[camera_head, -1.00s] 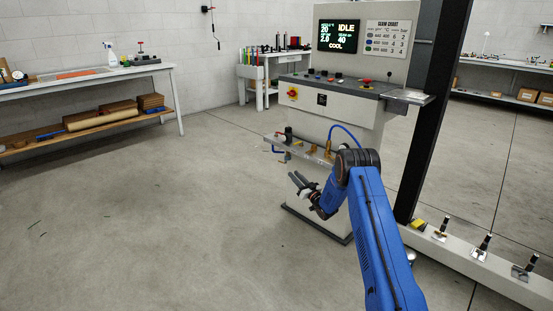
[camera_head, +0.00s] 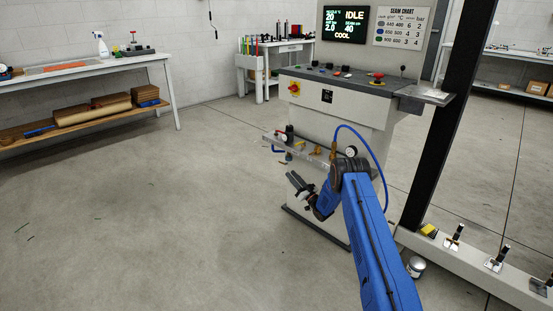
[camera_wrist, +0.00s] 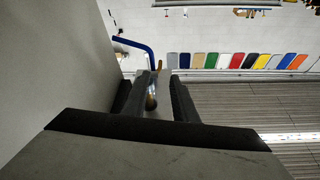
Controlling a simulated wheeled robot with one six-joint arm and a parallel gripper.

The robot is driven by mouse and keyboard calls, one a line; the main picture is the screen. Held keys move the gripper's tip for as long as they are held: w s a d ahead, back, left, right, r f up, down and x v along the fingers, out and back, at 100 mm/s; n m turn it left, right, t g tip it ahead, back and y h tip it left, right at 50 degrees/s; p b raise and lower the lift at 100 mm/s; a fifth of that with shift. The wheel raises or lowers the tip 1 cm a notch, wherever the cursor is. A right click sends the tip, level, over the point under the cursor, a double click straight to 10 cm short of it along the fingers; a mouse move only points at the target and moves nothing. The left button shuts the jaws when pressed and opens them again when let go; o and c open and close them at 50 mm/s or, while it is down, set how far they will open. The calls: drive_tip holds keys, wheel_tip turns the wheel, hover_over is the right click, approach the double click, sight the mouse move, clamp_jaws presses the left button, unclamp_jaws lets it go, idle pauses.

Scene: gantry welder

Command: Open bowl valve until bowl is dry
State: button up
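My gripper (camera_head: 292,180) is in front of the welder's console (camera_head: 336,115), low and left of my elbow, its dark fingers apart with nothing between them in the head view. In the wrist view my gripper (camera_wrist: 165,82) also shows two dark fingers with a gap. A small brass-coloured fitting (camera_wrist: 151,101) appears in or beyond that gap; I cannot tell how far off. The small fittings (camera_head: 289,133) on the console's low shelf include a dark upright part, brass parts and a gauge (camera_head: 350,151). I cannot make out which is the bowl or its valve.
A blue hose (camera_head: 374,157) arcs over the shelf (camera_head: 290,145) and down beside my arm. A black post (camera_head: 438,130) and a low beam with clamps (camera_head: 480,264) stand on the right. A small can (camera_head: 416,266) is on the floor.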

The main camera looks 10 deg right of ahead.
drive_tip(key=x, duration=1.5)
clamp_jaws()
